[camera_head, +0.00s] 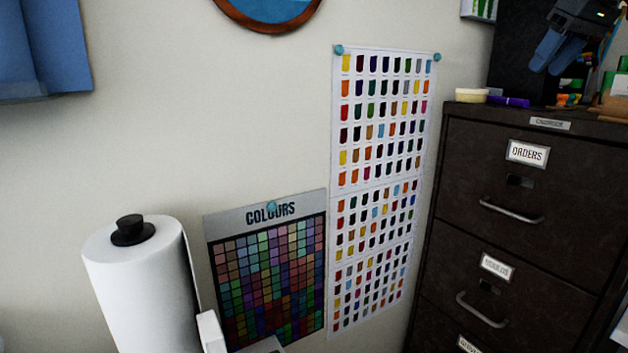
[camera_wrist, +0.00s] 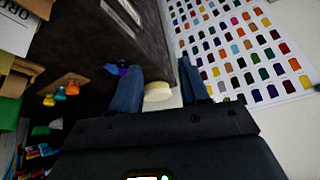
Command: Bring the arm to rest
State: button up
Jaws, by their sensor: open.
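My gripper (camera_head: 550,54) is at the top right of the head view, above the top of the dark filing cabinet (camera_head: 535,200). Its two blue fingers also show in the wrist view (camera_wrist: 158,78), spread apart with nothing held between them.
A purple pen-like item (camera_head: 509,101) lies beside the disc. Small coloured bottles (camera_wrist: 60,90) stand on the cabinet. A colour chart (camera_head: 380,180) and a COLOURS board (camera_head: 268,270) hang on the wall. A white paper roll (camera_head: 145,290) stands at lower left.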

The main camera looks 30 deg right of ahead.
jog(key=w+a+f+n+t+y, duration=0.2)
jog(key=w+a+f+t+y, duration=0.3)
jog(key=w+a+f, duration=1.25)
jog(key=s+a+f+m+t, duration=0.2)
jog(key=a+f+t, duration=0.1)
jog(key=a+f, duration=0.6)
jog(key=s+a+f+m+t, duration=0.1)
jog(key=a+f+t, duration=0.1)
jog(key=a+f, duration=0.65)
jog(key=s+a+f+m+h, duration=0.1)
jog(key=s+a+f, duration=0.3)
jog(key=s, duration=0.4)
jog(key=s+a+f+m+h, duration=0.15)
jog(key=s+a+f, duration=0.25)
jog(key=s, duration=0.4)
jog(key=s+a+f+m+h, duration=0.1)
jog(key=s+a+f+h, duration=0.1)
jog(key=s+a+f, duration=0.4)
jog(key=s+d+r+n, duration=0.2)
jog(key=s+r+n, duration=0.1)
jog(key=s, duration=1.1)
jog(key=s+d+r+n, duration=0.1)
jog(key=s+r+n, duration=0.2)
jog(key=s, duration=1.1)
jog(key=shift+d+n+g, duration=0.4)
jog(key=shift+n, duration=0.05)
jog(key=shift+s+r, duration=0.2)
jog(key=shift+r, duration=0.1)
jog(key=shift+c, duration=1.2)
jog(key=shift+d, duration=0.1)
